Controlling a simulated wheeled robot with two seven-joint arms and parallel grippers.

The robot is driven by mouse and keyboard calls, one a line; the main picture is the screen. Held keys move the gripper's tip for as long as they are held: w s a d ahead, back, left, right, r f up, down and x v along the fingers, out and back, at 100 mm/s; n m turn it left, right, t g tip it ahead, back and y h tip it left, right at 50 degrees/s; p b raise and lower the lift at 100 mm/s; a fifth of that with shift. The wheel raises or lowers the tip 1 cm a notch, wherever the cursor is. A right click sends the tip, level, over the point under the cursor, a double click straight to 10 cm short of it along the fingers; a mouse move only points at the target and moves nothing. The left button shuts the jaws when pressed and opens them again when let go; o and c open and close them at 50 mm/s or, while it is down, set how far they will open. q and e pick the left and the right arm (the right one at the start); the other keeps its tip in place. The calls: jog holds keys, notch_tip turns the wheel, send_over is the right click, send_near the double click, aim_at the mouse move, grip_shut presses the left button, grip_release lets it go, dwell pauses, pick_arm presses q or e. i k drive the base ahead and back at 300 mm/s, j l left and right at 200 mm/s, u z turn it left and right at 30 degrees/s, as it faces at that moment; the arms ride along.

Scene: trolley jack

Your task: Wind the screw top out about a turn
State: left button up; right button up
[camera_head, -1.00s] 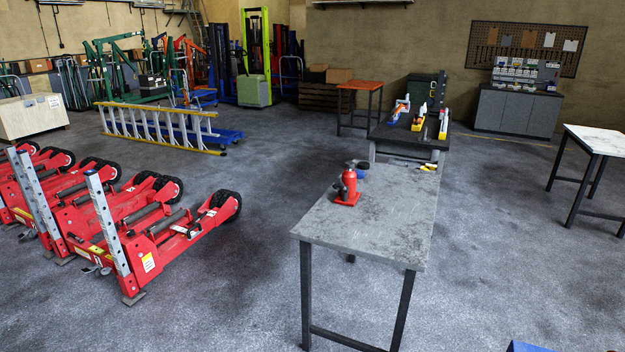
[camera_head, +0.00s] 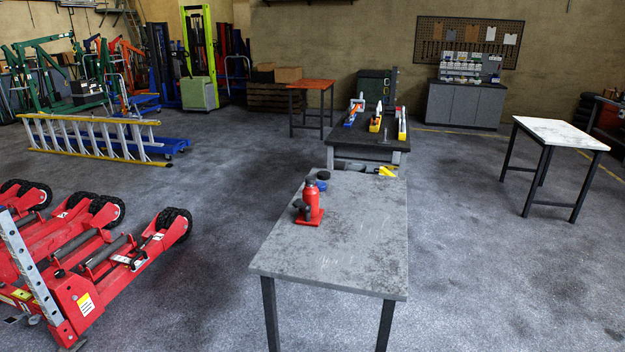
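A small red bottle jack (camera_head: 309,203) stands upright on the left side of a grey worn table (camera_head: 345,245), towards its far half. Its narrower top (camera_head: 309,182) points up; the screw top is too small to make out in detail. A dark part sticks out at its left side. Neither of my grippers shows in the view, and nothing is touching the jack.
A blue round thing (camera_head: 321,185) and yellow-handled items (camera_head: 387,171) lie behind the jack. A dark bench (camera_head: 370,152) with tools stands beyond. Red trolley jacks (camera_head: 90,265) fill the left floor. A white-topped table (camera_head: 562,132) stands right. Floor between is clear.

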aim_at(310, 180)
jog(key=i+j+z, duration=0.1)
jog(key=z, duration=0.3)
jog(key=i+j+z, duration=0.1)
jog(key=z, duration=0.3)
jog(key=i+j+z, duration=0.1)
jog(key=z, duration=0.3)
jog(key=j, duration=0.1)
